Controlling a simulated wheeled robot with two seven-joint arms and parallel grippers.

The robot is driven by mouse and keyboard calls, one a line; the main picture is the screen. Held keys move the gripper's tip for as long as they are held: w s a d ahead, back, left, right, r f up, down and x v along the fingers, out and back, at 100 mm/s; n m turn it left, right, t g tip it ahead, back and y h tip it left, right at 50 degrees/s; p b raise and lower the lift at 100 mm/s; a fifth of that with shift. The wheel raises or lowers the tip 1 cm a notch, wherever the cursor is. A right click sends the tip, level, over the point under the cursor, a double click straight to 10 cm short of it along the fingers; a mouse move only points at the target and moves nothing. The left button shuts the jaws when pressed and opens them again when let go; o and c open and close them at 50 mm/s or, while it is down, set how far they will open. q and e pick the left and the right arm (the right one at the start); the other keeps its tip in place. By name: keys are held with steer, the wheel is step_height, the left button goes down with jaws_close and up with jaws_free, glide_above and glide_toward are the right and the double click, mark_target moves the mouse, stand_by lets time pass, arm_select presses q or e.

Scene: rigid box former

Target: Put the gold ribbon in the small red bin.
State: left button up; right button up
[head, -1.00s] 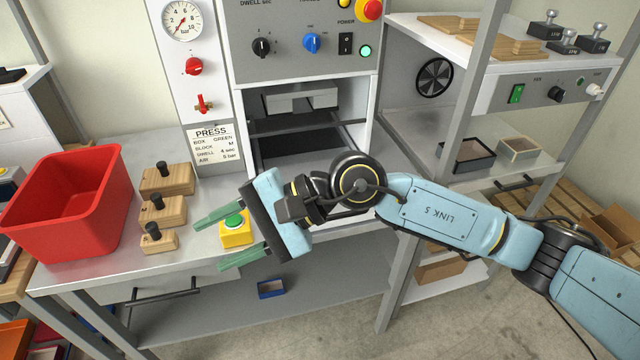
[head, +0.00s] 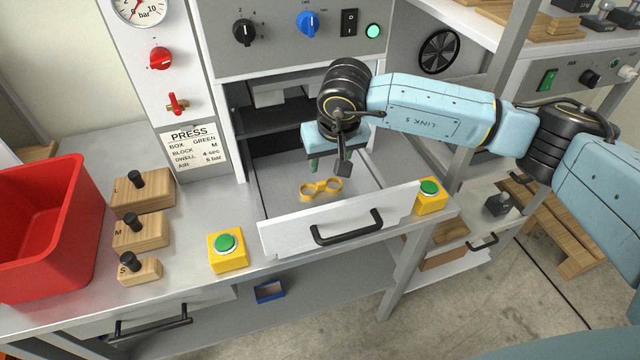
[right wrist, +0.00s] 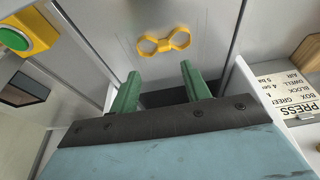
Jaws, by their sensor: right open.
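The gold ribbon (head: 320,188) is a flat bow shape with two loops. It lies on the floor of the pulled-out grey press drawer and also shows in the right wrist view (right wrist: 163,42). My right gripper (head: 328,166) is over the drawer, just behind the ribbon in the head view, pointing down. Its green fingers are open and empty, and the right wrist view shows them (right wrist: 160,73) apart from the ribbon. The red bin (head: 60,235) stands on the bench at the far left; its inside looks empty where visible. My left gripper is out of view.
The drawer front (head: 340,222) with its black handle stands in front of the ribbon. Yellow button boxes (head: 228,262) (head: 431,205) flank it. Several knobbed wooden blocks (head: 142,232) stand between bin and press. The press body (head: 290,52) rises behind.

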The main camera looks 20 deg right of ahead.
mark_target(321, 182)
steer(key=x, duration=0.2)
steer(key=shift+a+f, duration=0.1)
steer(key=shift+f, duration=0.25)
steer(key=shift+w+f, duration=0.15)
steer(key=shift+f, duration=0.1)
steer(key=shift+w+a+f, duration=0.1)
steer(key=shift+a+f, duration=0.05)
steer(key=shift+f, duration=0.55)
steer(key=x, duration=0.3)
steer(key=shift+w+a+f, duration=0.15)
steer(key=shift+a+f, duration=0.05)
steer(key=shift+f, duration=0.15)
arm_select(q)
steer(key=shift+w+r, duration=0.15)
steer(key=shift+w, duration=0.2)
arm_select(e)
jaws_close()
